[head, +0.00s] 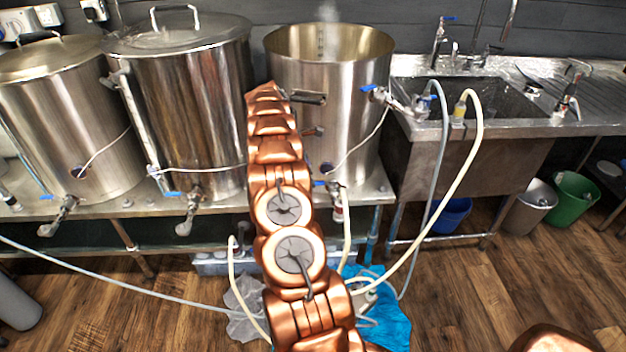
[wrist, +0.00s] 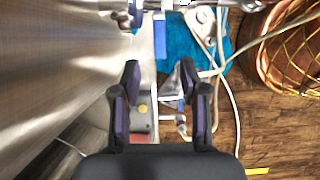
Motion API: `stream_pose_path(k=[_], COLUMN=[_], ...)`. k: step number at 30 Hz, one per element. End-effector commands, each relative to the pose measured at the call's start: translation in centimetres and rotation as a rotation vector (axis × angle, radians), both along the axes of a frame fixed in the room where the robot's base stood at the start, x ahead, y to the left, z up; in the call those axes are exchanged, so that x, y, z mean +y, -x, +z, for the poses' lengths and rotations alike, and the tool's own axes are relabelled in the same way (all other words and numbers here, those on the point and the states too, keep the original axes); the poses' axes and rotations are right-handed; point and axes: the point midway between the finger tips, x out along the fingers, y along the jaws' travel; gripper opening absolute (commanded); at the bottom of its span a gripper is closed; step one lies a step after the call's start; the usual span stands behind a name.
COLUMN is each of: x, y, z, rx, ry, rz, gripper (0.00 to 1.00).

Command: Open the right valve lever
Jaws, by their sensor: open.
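The right pot (head: 335,60) is a tall open steel vessel. A valve with a blue lever (head: 368,88) sticks out high on its right side. A lower valve with a blue lever (head: 328,184) sits at its foot, partly hidden by my arm. My gripper (wrist: 160,78) is open and empty in the wrist view, beside a steel wall at left. Metal fittings cross the top edge there, and a narrow blue strip (wrist: 160,29) lies ahead of the fingers; I cannot tell whether it is a lever. In the head view my copper arm hides much of the pot's left side.
Two lidded steel pots (head: 182,95) (head: 62,115) stand at left, with blue-levered valves below. A sink (head: 480,95) stands at right, with hoses hanging in front. A blue cloth (head: 388,318) and hoses lie on the wooden floor. Open floor is at right.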

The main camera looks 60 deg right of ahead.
Motion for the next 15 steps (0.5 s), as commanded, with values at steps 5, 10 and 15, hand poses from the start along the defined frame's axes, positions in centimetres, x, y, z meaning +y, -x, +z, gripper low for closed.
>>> stream_pose_path(k=[5,10,15], x=[-0.4,-1.0,-1.4], y=[0.8,1.6,1.9], z=[-2.1,-4.4,-5.9], rx=[0.004,0.003,0.000], ry=[-0.005,-0.004,-0.001], rz=[-0.003,-0.002,0.000], gripper=[0.44,0.44,0.44])
